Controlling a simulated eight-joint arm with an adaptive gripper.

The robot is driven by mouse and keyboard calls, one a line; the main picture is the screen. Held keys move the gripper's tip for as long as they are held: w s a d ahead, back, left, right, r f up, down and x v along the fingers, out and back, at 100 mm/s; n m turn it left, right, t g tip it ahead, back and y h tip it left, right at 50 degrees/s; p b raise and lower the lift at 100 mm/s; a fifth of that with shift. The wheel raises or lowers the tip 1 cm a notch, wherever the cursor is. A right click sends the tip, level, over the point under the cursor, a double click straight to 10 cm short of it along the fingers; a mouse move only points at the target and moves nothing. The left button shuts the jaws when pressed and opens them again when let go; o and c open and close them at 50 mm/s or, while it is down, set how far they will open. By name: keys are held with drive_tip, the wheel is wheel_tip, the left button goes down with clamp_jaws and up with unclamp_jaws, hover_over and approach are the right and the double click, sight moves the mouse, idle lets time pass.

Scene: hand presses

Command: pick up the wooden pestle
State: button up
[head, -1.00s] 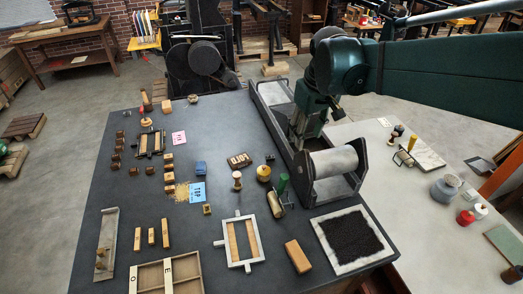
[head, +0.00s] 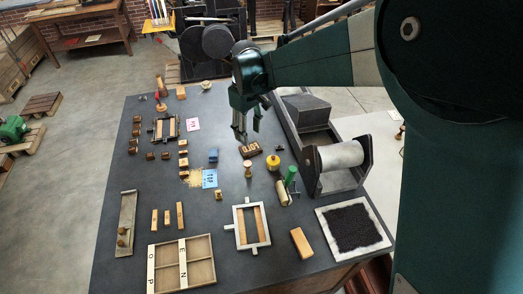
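A small upright turned wooden piece with a rounded top (head: 248,170), which looks like the pestle, stands on the dark table in the head view. It stands just in front of a dark block with pale letters (head: 251,149) and left of a yellow-topped knob. My gripper (head: 249,136) hangs above the table, pointing down, behind and above the lettered block. Its two fingers are apart with nothing seen between them. The fingers do not appear to touch anything. The wooden piece is in full view.
A yellow knob (head: 273,163), a green-handled roller (head: 289,182) and a blue block (head: 213,155) stand close by. The roller press (head: 341,156) is to the right. A metal frame (head: 238,229) lies in front. The table left of the lettered block is fairly clear.

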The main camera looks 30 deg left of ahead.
drive_tip(key=a, duration=0.2)
hover_over(247, 163)
drive_tip(key=f, duration=1.2)
drive_tip(key=shift+s+d+f, duration=0.1)
drive_tip(key=shift+s+f, duration=0.15)
drive_tip(key=shift+f, duration=0.1)
drive_tip(key=shift+f, duration=1.25)
drive_tip(key=shift+f, duration=0.1)
drive_tip(key=shift+w+f+p, duration=0.2)
drive_tip(key=shift+f+p, duration=0.65)
drive_tip(key=shift+f, duration=1.65)
drive_tip(key=c, duration=1.1)
